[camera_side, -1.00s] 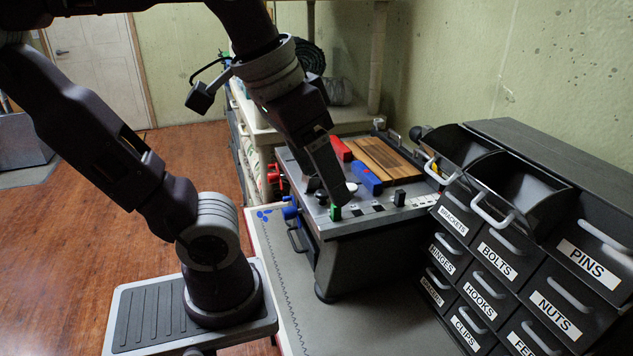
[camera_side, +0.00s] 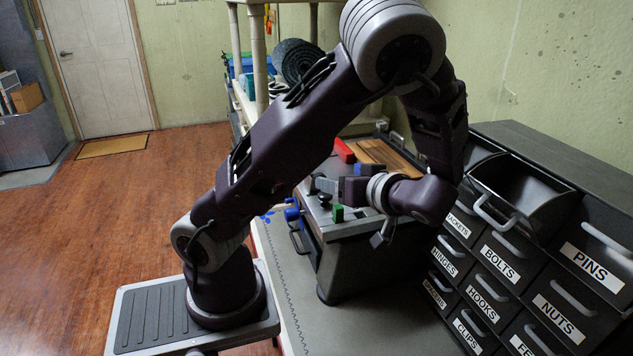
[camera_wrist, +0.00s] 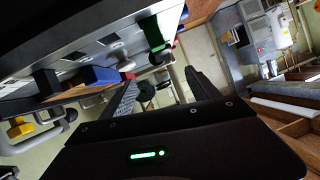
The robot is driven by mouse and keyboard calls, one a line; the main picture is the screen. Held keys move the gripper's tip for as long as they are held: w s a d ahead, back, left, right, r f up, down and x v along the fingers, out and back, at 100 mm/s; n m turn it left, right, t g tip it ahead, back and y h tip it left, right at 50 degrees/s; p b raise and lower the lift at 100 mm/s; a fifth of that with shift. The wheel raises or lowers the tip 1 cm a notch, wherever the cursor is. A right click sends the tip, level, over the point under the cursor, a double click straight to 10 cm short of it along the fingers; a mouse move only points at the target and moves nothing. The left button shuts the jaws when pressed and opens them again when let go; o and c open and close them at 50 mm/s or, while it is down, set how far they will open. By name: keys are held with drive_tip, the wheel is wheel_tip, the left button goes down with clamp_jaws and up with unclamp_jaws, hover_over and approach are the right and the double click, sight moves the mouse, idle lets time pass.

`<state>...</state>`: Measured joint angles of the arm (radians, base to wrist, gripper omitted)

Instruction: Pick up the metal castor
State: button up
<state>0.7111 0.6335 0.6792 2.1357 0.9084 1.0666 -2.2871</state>
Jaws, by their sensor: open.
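My gripper (camera_side: 322,186) is low over the grey workbench (camera_side: 345,262) in the side view, pointing left, just behind the green block. In the wrist view its two fingers (camera_wrist: 160,88) stand apart, with nothing clearly held. Small round grey shapes (camera_wrist: 146,91) show between the fingers there; one may be the metal castor, but they are too small and dark to tell. In the side view I cannot pick out the castor; my forearm and wrist cover part of the bench top.
A green block (camera_side: 338,213) stands at the bench's front edge, a red block (camera_side: 344,151) behind. A wooden board (camera_side: 385,155) lies at the back. A blue block (camera_wrist: 101,74) shows in the wrist view. Labelled drawers (camera_side: 500,250) with open top bins stand right.

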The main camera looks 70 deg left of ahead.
sight(309, 182)
drive_tip(key=x, duration=1)
drive_tip(key=shift+s+a+f, duration=0.15)
drive_tip(key=shift+a, duration=0.2)
drive_tip(key=c, duration=1.5)
